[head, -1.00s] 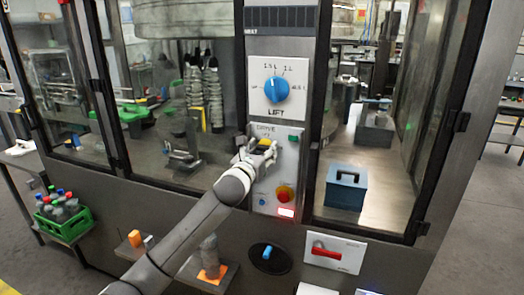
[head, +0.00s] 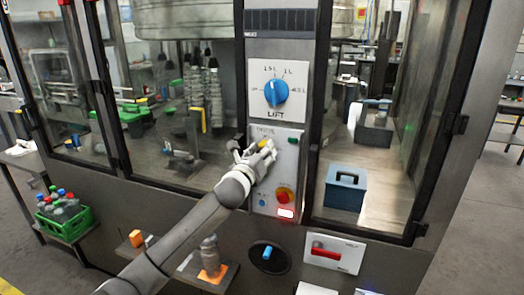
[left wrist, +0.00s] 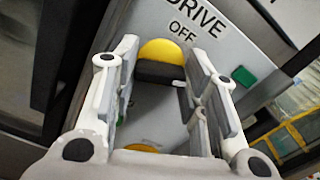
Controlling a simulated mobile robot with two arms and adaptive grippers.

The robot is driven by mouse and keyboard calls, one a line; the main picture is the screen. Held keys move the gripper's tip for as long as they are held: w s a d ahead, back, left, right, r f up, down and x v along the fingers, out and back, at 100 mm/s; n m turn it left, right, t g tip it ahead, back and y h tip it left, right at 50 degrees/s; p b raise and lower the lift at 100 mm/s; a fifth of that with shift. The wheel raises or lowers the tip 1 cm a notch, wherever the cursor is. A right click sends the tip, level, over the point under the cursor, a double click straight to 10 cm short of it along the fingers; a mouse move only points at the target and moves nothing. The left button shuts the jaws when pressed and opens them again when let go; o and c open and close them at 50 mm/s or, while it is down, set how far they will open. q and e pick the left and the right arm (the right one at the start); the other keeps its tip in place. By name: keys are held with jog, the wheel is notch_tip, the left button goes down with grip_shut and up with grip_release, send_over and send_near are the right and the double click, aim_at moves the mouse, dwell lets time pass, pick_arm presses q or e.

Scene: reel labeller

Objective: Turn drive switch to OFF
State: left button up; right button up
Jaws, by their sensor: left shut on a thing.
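The drive switch is a yellow and black knob (left wrist: 163,52) on a light panel, under the printed words DRIVE and OFF in the left wrist view. In the head view its yellow part (head: 265,144) shows partly between my fingers. My left gripper (head: 256,151) is at the panel, shut on the drive switch. In the left wrist view its fingers (left wrist: 162,62) stand on both sides of the knob. The setting that the knob points to cannot be told. My right gripper is not in view.
Above is the LIFT dial (head: 276,92) with a blue knob. A green button (head: 293,140) sits right of the switch. Glass doors flank the panel. A black round plate (head: 269,258) has a blue knob.

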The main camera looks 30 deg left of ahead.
pick_arm(q)
jog(key=n+p, duration=0.1)
jog(key=n, duration=1.2)
jog(key=shift+n, duration=0.4)
jog(key=o, duration=0.7)
jog(key=shift+o, duration=0.2)
jog(key=shift+s, duration=0.1)
jog(key=v, duration=1.1)
jog(key=shift+s, duration=0.4)
